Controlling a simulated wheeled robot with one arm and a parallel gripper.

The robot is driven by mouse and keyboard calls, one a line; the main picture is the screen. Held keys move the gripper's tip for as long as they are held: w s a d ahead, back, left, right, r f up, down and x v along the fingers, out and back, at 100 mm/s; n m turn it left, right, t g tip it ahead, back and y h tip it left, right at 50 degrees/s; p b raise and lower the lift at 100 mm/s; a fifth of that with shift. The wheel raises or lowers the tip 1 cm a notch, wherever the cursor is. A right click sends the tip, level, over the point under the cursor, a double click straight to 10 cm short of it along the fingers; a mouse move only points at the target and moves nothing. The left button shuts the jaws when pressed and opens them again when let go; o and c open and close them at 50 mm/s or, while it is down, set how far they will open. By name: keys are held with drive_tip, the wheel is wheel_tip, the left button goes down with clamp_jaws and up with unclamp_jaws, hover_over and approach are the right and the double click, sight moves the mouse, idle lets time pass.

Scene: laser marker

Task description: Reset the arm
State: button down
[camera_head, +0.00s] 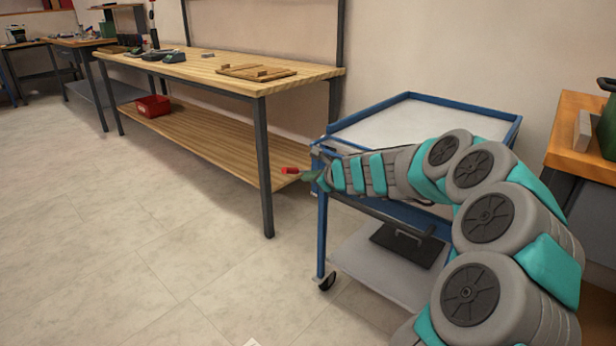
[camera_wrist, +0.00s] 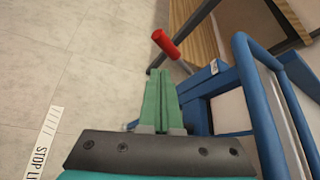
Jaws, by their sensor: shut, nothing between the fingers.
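My arm reaches left across the blue cart in the head view. My gripper (camera_head: 312,176) is at its far end, by the cart's left side. In the wrist view, my gripper's two green fingers (camera_wrist: 162,75) lie together, shut, with nothing held between them. A red cylindrical handle on a thin grey rod (camera_wrist: 166,44) shows just beyond the fingertips, apart from them in that picture. It also shows in the head view (camera_head: 291,170). I cannot tell what the rod is fixed to.
The blue cart (camera_head: 463,108) with a grey top stands under my arm. A wooden workbench (camera_head: 215,68) with a lower shelf holding a red bin (camera_head: 152,106) is to the left. An orange-topped table (camera_head: 577,150) is at right.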

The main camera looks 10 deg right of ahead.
drive_tip(key=s+a+r+n+g+y, duration=0.3)
drive_tip(key=s+a+r+n, duration=0.1)
drive_tip(key=s+a+n, duration=0.65)
drive_tip(key=s+a+f+n+g, duration=0.1)
drive_tip(key=s+a+n+g, duration=0.15)
drive_tip(key=s, duration=0.55)
drive_tip(key=s+a+f+n+g, duration=0.1)
drive_tip(key=s+a+n+g, duration=0.1)
drive_tip(key=s+a+n, duration=0.35)
drive_tip(key=s+d+f+n+g+h, duration=0.2)
drive_tip(key=s+d, duration=0.3)
drive_tip(key=s, duration=0.5)
drive_tip(key=s+d+f+n+g+h, duration=0.1)
drive_tip(key=s+d+f+n+h, duration=0.2)
drive_tip(key=s, duration=0.7)
drive_tip(key=s+d+f+n+g+h, duration=0.2)
drive_tip(key=s+d, duration=0.5)
drive_tip(key=s, duration=0.4)
drive_tip(key=shift+f+g+h, duration=0.15)
drive_tip(key=shift+g+h, duration=0.15)
drive_tip(key=shift+g, duration=0.05)
